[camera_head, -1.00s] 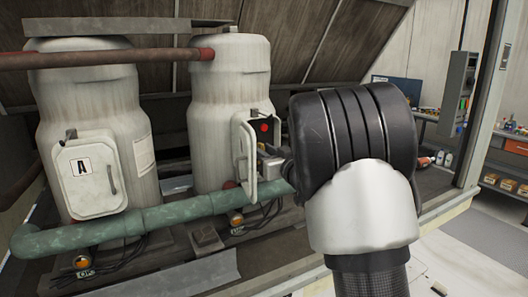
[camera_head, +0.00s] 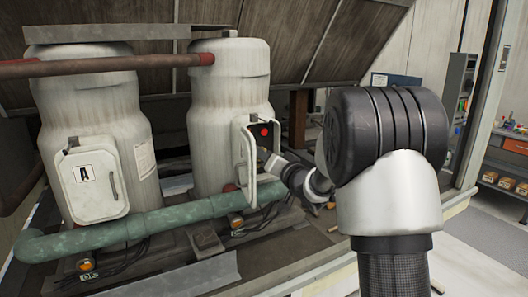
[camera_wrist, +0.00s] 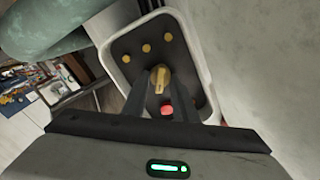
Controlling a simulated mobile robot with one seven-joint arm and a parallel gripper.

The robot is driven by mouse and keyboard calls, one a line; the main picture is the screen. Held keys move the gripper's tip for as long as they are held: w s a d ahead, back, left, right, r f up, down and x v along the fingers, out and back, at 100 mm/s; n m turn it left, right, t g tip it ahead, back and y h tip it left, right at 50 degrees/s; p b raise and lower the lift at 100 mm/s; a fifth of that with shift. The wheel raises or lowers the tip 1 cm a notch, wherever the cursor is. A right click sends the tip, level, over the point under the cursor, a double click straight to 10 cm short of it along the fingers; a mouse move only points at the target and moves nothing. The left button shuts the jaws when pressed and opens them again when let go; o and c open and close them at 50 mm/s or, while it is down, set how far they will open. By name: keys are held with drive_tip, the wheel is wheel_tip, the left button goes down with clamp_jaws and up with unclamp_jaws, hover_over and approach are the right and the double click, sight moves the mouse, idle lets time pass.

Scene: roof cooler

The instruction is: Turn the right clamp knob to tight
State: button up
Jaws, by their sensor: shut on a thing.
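The brass-coloured clamp knob (camera_wrist: 160,78) sits on the dark panel inside an open white box in the wrist view. My gripper (camera_wrist: 158,92) is shut on the knob, with one dark finger at each side of it. A red button (camera_wrist: 166,110) shows just below the knob, between the fingers. In the head view the box (camera_head: 243,150) is on the right tank, its door open. My gripper reaches into it from the right; the knob and my fingertips are hidden there.
The open box door (camera_head: 247,168) stands close to my gripper on its left. The left tank (camera_head: 85,120) has a shut box marked A (camera_head: 92,180). A green pipe (camera_head: 150,222) runs low in front of both tanks. My arm covers much of the right side.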

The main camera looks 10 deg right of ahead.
drive_tip(key=m+p, duration=0.5)
drive_tip(key=m, duration=0.5)
drive_tip(key=shift+f, duration=0.15)
drive_tip(key=shift+m, duration=0.3)
idle(0.3)
drive_tip(key=o, duration=1)
drive_tip(key=shift+d, duration=0.1)
drive_tip(key=b+v, duration=0.1)
drive_tip(key=v, duration=1.6)
drive_tip(key=shift+s, duration=0.2)
